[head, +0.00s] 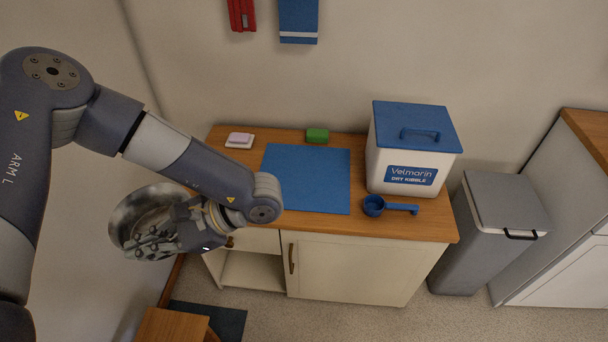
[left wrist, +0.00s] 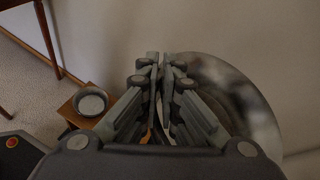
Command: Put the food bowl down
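The food bowl (head: 130,212), a round shiny metal bowl, is held in the air left of the counter, tipped so its round face shows. It also shows in the left wrist view (left wrist: 240,95), behind and to the right of the fingers. My left gripper (head: 158,240) covers part of the bowl in the head view. In the left wrist view its fingers (left wrist: 162,62) are nearly together, with the bowl's edge seemingly between them. Whether anything is inside the bowl is unclear. My right gripper is not in view.
A blue mat (head: 308,178) lies bare on the wooden counter (head: 350,222), beside a kibble bin (head: 403,150) and blue scoop (head: 390,207). A low wooden stand (head: 172,326) with another bowl (left wrist: 91,103) is below. A dark floor mat (head: 228,320) lies beside it.

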